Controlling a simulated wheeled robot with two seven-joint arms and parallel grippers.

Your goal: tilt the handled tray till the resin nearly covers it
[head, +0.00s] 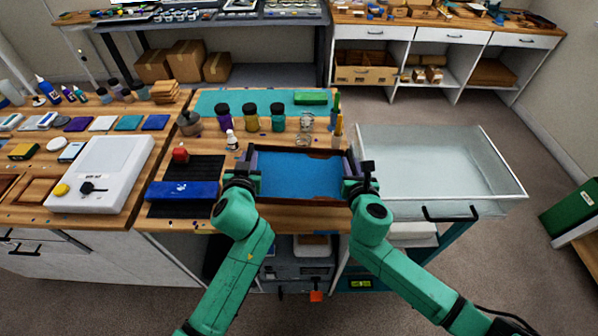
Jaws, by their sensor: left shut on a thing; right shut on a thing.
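The handled tray (298,151) is dark-rimmed and sits at the middle of the workbench in the head view. Blue resin (295,178) covers most of its floor. Brownish bare patches show along the far edge and at the near right corner. My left gripper (248,170) is shut on the tray's left side, and my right gripper (357,175) is shut on its right side. The fingertips and handles are partly hidden by the grippers. I cannot tell whether the tray touches the bench or how far it is tilted.
A blue box (182,191) lies to the left on a black mat (206,166). An open, pale drawer-like bin (440,165) is close on the right.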

